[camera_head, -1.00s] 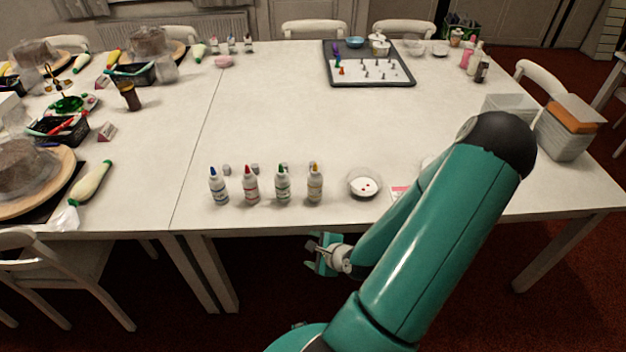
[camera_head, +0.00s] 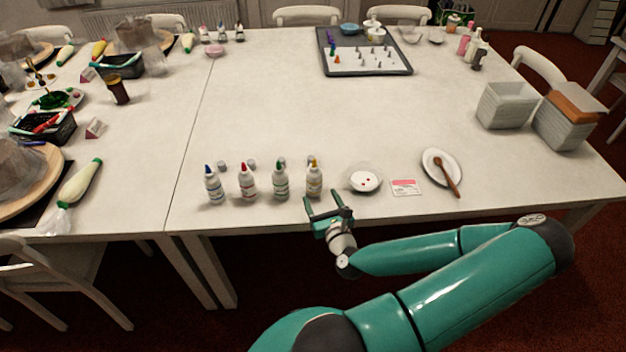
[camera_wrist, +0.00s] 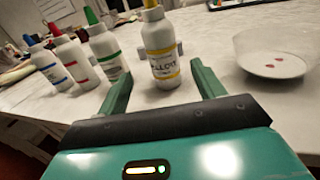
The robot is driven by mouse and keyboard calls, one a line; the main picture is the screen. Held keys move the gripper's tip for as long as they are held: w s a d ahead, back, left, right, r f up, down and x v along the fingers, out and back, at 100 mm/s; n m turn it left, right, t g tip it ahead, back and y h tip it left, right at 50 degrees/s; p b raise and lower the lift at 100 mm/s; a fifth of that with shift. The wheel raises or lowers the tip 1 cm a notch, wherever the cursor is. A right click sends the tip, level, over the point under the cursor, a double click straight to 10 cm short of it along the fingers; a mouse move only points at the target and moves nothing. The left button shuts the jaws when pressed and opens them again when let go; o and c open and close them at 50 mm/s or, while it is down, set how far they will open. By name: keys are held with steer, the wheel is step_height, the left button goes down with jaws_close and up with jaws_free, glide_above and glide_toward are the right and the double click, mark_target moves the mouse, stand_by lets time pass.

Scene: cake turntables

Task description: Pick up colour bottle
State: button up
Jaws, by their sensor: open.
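Several colour bottles stand upright in a row near the table's front edge: blue-capped (camera_head: 214,186), red-capped (camera_head: 247,183), green-capped (camera_head: 281,181) and yellow-capped (camera_head: 314,180). My gripper (camera_head: 328,200) is open and empty at the table edge, just in front of the yellow-capped bottle. In the wrist view this bottle (camera_wrist: 161,50), its label partly readable as yellow, stands ahead between the two open fingers (camera_wrist: 160,85), apart from them. The green-capped (camera_wrist: 106,52), red-capped (camera_wrist: 74,60) and blue-capped (camera_wrist: 46,66) bottles stand to its left.
A clear bowl (camera_head: 365,180) with red bits sits right of the bottles; it also shows in the wrist view (camera_wrist: 275,62). A pink-and-white card (camera_head: 405,187) and a plate (camera_head: 436,160) with a wooden spoon lie further right. The table's middle is clear.

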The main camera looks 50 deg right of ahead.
mark_target(317, 186)
steer(key=x, duration=0.7)
steer(key=shift+w+d+r, duration=0.1)
steer(key=shift+w+d, duration=0.1)
steer(key=shift+d, duration=0.15)
steer(key=c, duration=0.8)
